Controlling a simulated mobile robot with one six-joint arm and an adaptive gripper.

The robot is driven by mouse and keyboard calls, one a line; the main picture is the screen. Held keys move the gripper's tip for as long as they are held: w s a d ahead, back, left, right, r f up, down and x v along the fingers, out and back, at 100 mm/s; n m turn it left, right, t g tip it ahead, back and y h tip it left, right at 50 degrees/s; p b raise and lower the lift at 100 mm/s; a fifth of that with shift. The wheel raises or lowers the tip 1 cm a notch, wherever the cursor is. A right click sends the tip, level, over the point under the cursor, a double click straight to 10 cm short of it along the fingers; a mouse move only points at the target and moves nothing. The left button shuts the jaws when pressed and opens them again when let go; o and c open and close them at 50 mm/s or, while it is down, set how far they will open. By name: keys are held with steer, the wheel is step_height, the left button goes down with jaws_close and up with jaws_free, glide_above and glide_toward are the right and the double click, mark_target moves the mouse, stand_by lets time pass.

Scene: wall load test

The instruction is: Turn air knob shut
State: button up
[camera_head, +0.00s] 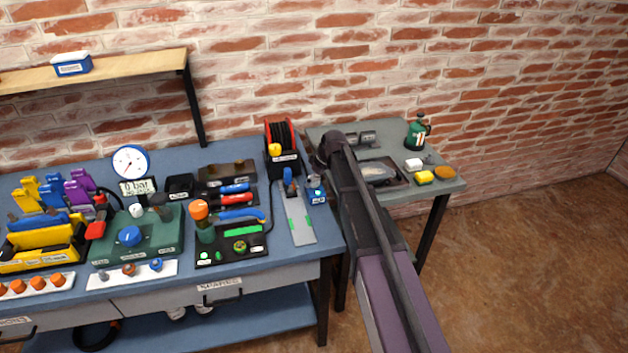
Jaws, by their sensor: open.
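A blue round knob (129,236) sits on top of a green panel block (160,243) on the blue workbench, at the left. It looks like the air knob; its exact turn angle is too small to read. A white round gauge (131,162) stands behind it, above a small display (137,187) that seems to read 0 bar. My arm reaches in from the lower right, well to the right of the knob. My gripper's fingers do not show in this view.
A white strip with small knobs (131,273) lies in front. A cable reel (282,142) stands farther right.

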steer(key=shift+c, duration=0.2)
steer(key=c, duration=1.1)
steer(key=shift+s+m, duration=0.1)
steer(key=shift+m, duration=0.5)
steer(key=m+t+h, duration=0.1)
steer(key=m, duration=0.1)
steer(key=shift+m, duration=0.3)
steer(key=m, duration=0.2)
steer(key=m+h, duration=0.1)
steer(key=m, duration=0.1)
steer(key=shift+t+h, duration=0.3)
steer(key=shift+t, duration=0.1)
steer(key=m+h, duration=0.2)
steer(key=m, duration=0.3)
steer(key=m+h, duration=0.1)
steer(key=m, duration=0.3)
steer(key=shift+m+g, duration=0.3)
steer(key=shift+h, duration=0.3)
